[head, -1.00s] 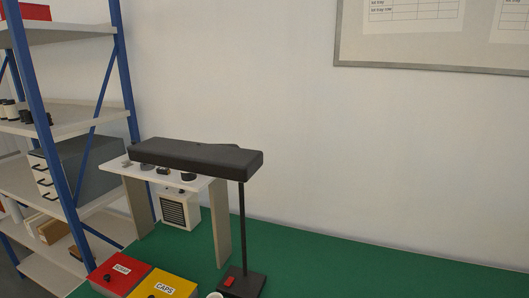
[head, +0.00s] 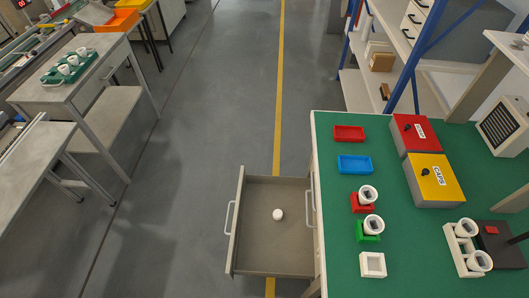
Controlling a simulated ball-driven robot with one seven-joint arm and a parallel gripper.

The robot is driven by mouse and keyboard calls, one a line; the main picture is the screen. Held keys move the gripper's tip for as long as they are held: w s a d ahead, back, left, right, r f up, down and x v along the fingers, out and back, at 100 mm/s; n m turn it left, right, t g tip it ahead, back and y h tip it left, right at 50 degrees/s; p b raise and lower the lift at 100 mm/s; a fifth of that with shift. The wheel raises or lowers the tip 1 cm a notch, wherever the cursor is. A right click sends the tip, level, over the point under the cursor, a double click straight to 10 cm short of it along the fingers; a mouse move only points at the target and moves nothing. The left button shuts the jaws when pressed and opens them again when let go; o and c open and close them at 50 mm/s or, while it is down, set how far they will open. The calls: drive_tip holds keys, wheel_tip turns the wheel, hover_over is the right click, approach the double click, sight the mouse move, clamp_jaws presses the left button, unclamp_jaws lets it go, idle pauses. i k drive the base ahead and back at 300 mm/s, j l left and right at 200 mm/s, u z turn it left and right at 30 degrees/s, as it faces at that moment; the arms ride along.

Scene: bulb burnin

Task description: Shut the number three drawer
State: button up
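An open drawer (head: 262,250) sticks out to the left from the green-topped bench in the head view. It is a grey-beige box, pulled well out, with a pale bar handle (head: 229,218) on its front panel. A small white round object (head: 278,214) lies inside on its floor. No number can be read on the drawer from here. Another pale handle (head: 312,190) shows on the bench's side just beyond the open drawer; the front it belongs to is seen too steeply to make out. My gripper is not in view.
The green bench top (head: 345,215) holds red and blue trays, small coloured holders with white cups, and red and yellow boxes (head: 434,182). A grey table (head: 70,90) stands at the left. The grey floor (head: 185,200) between is clear.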

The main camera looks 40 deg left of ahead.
sight(260, 245)
drive_tip(key=k+j+u, duration=0.15)
drive_tip(key=j+u, duration=0.25)
drive_tip(key=j, duration=0.35)
drive_tip(key=j+u, duration=0.35)
drive_tip(key=j, duration=0.4)
drive_tip(key=k, duration=0.05)
